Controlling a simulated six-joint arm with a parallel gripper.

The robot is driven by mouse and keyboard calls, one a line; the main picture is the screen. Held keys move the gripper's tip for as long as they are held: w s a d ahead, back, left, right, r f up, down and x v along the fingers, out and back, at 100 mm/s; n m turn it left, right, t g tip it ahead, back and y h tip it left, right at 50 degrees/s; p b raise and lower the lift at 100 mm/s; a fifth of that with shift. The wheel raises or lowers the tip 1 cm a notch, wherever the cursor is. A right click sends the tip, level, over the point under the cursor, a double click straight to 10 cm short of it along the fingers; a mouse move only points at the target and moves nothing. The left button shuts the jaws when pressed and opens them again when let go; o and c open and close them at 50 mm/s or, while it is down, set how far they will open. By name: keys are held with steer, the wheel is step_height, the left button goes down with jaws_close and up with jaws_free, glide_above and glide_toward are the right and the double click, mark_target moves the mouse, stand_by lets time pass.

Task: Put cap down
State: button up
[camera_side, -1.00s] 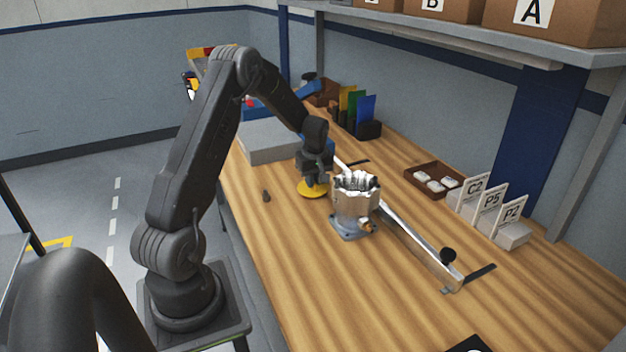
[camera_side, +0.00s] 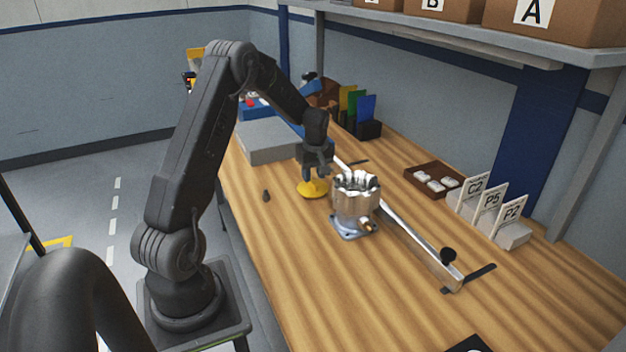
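The yellow cap (camera_side: 313,190) is a round disc. It lies flat on the wooden table, left of the metal housing (camera_side: 355,198). The housing is silvery, stands upright on its flanged base, and has a jagged upper rim. My gripper (camera_side: 316,175) is just above the cap, pointing down. Its dark fingers look parted, with the cap below them. The small dark fingers partly cover the cap's upper side, so a slight contact cannot be ruled out.
A grey box (camera_side: 268,141) is at the back left. A brown tray (camera_side: 433,180) and labelled card holders (camera_side: 490,209) line the right.

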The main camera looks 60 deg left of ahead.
mark_target(315, 184)
step_height(315, 184, up, 9)
steer(key=d, duration=0.1)
steer(key=s+d+r+m+t, duration=0.15)
steer(key=d+r+m, duration=0.3)
steer(key=d, duration=0.45)
steer(key=s+d+r+m+t, duration=0.1)
steer(key=s+d+r+m, duration=0.15)
steer(key=d+r, duration=0.5)
steer(key=s+d+f+m+t+h, duration=0.1)
steer(key=s+d+m+t, duration=0.2)
steer(key=s+d+m, duration=0.8)
steer(key=s+d, duration=0.3)
steer(key=d, duration=0.3)
steer(key=shift+s, duration=0.35)
